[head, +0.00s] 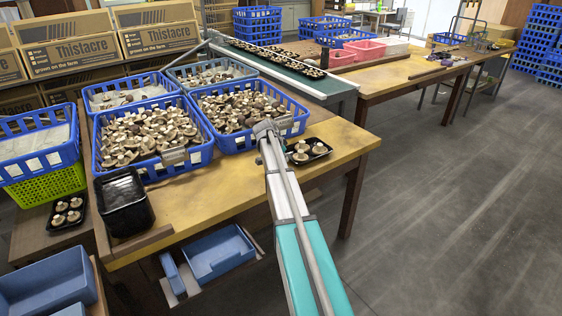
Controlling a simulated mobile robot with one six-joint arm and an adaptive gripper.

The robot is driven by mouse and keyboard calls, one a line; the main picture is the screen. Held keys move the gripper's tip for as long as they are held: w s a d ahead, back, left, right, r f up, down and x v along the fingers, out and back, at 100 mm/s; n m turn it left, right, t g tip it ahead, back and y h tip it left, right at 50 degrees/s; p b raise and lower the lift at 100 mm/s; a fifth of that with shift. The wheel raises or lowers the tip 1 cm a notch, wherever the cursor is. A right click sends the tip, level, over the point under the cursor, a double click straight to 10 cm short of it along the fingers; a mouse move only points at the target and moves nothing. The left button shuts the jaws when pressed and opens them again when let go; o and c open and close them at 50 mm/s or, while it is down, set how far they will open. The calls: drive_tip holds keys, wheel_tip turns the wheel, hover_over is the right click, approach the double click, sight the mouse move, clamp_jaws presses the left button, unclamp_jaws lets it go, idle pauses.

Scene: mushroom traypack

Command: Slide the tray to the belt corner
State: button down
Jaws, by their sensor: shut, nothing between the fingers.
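A small black tray (325,150) with several brown mushrooms lies on the wooden table near its right edge. My gripper (272,129) is shut and empty, just left of the tray and in front of the right mushroom crate. The fingers are small here and partly hidden by my own wrist, so I cannot tell whether they touch the tray. The green belt (292,76) runs behind the crates, with its near end at the table's far right side. More small black trays with mushrooms stand along the belt's far part.
Blue crates of mushrooms (207,152) fill the table's left and middle. A stack of black trays (125,218) stands at its front left corner. Thistacre cartons (158,38) stand behind. Bare tabletop (345,138) lies between the small tray and the belt end.

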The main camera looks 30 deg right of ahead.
sight(316, 142)
drive_tip(key=d, duration=0.7)
drive_tip(key=w+d, duration=0.1)
drive_tip(key=d, duration=0.6)
drive_tip(key=w+d, duration=0.1)
drive_tip(key=d, duration=0.7)
drive_tip(key=shift+w, duration=0.2)
drive_tip(key=shift+a, duration=0.1)
drive_tip(key=shift+s+a, duration=0.2)
drive_tip(key=shift+a, duration=0.65)
drive_tip(key=a, duration=0.1)
drive_tip(key=a+r+p, duration=0.1)
drive_tip(key=shift+s+a, duration=0.15)
drive_tip(key=shift+a, duration=0.2)
drive_tip(key=p+v, duration=0.7)
drive_tip(key=v, duration=0.2)
drive_tip(key=shift+f+p, duration=0.1)
drive_tip(key=shift+p, duration=0.2)
